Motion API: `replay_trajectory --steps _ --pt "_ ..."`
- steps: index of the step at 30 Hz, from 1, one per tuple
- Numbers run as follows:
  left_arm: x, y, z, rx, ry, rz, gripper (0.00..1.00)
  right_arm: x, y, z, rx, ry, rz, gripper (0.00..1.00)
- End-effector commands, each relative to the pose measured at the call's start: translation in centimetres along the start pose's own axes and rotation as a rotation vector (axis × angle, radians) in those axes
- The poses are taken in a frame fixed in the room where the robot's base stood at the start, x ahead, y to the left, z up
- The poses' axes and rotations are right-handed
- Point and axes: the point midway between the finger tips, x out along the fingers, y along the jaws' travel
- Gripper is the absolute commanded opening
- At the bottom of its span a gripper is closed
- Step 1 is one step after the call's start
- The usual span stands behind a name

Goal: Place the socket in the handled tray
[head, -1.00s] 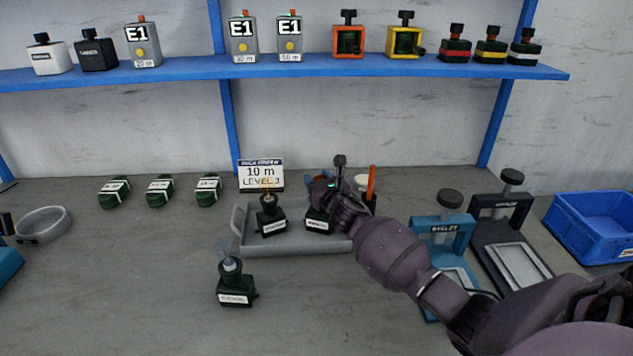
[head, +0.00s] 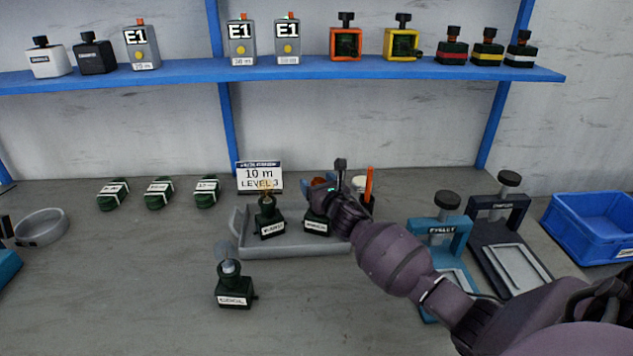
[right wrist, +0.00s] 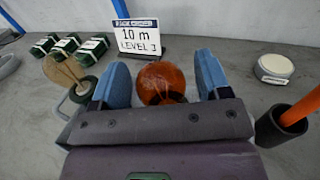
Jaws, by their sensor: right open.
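The grey handled tray (head: 300,250) lies mid-table. A dark green labelled block with a tan fan-shaped top (head: 268,225) stands in its left part. A second dark green labelled block (head: 316,223) stands upright in it to the right, partly hidden by my right gripper (head: 322,184). In the right wrist view my right gripper (right wrist: 160,82) is open, its blue fingers on either side of an orange rounded piece (right wrist: 161,83), apparently that block's top. A third green block with a clear dome (head: 235,287) stands in front of the tray. I cannot tell which is the socket. My left gripper is out of view.
A sign (head: 260,177) stands behind the tray. A dark cup with an orange stick (right wrist: 282,125) and a round white piece (right wrist: 274,67) are close to the right gripper. Two clamp stands (head: 437,240) and a blue bin (head: 595,228) are at right.

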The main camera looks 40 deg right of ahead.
Motion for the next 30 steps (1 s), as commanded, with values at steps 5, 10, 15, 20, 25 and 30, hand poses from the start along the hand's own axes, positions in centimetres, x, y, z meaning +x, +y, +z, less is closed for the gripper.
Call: replay_trajectory --steps 5,10,15,20,25,30 --pt "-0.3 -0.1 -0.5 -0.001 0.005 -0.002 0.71 -3.1 -0.1 0.1 0.000 -0.001 0.000 0.70" --pt "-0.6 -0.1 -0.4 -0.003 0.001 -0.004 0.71 -6.1 0.0 0.2 0.001 -0.001 0.001 0.70" --pt "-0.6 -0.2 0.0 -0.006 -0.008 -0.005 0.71 -8.7 0.0 0.1 0.001 0.000 0.000 0.70" --pt "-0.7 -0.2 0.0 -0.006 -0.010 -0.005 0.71 -10.2 0.0 0.0 0.000 0.000 0.000 0.70" --pt "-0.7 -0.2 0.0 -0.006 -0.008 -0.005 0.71 -10.8 0.0 0.0 0.000 -0.001 0.001 0.70" --pt "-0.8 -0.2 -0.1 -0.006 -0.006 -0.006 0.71 -10.8 0.0 0.0 0.001 -0.001 0.000 0.70"
